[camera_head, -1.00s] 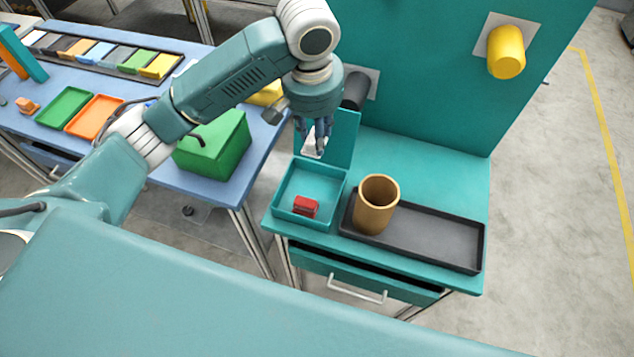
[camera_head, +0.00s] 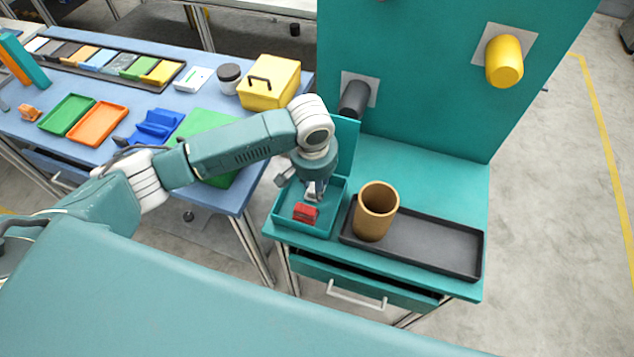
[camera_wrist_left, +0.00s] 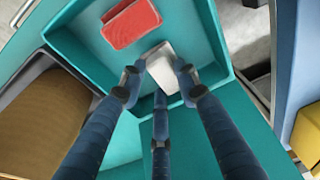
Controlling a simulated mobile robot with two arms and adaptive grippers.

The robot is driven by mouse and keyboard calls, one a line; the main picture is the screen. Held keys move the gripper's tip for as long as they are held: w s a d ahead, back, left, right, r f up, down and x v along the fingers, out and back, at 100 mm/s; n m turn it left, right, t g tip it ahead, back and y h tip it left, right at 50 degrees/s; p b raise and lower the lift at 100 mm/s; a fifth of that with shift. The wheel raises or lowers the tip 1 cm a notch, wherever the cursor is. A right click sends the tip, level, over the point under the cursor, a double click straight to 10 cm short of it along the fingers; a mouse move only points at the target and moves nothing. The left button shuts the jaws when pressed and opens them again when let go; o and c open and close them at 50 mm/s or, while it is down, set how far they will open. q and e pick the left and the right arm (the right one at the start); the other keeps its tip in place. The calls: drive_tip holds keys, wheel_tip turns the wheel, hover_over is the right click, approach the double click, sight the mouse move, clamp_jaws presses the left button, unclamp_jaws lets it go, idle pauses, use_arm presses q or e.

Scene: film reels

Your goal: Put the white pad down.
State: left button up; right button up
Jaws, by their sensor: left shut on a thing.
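My left gripper (camera_head: 316,187) reaches down into the teal open box (camera_head: 337,207) on the teal workbench. It is shut on the white pad (camera_wrist_left: 160,62), and its fingers show in the left wrist view (camera_wrist_left: 160,84). The pad is inside the box's walls, close beside the red block (camera_head: 305,213); the red block also shows in the left wrist view (camera_wrist_left: 131,23). I cannot tell whether the pad touches the box floor. My right gripper is not in view.
A tan cup (camera_head: 377,212) stands on a black tray (camera_head: 440,247) right of the box. A teal back panel (camera_head: 430,90) rises behind. The blue table (camera_head: 60,135) at left holds a yellow box (camera_head: 270,84), trays and a green box (camera_head: 206,124) under my arm.

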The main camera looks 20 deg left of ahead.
use_arm(q)
drive_tip(key=o, duration=0.9)
drive_tip(key=shift+f, duration=0.1)
drive_tip(key=shift+o, duration=0.3)
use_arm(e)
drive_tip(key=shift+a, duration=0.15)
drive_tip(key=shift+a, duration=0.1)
use_arm(q)
drive_tip(key=shift+r, duration=0.45)
wheel_tip(320, 180, up, 11)
drive_tip(key=s, duration=0.1)
drive_tip(key=shift+s+r, duration=0.2)
drive_tip(key=shift+s, duration=0.2)
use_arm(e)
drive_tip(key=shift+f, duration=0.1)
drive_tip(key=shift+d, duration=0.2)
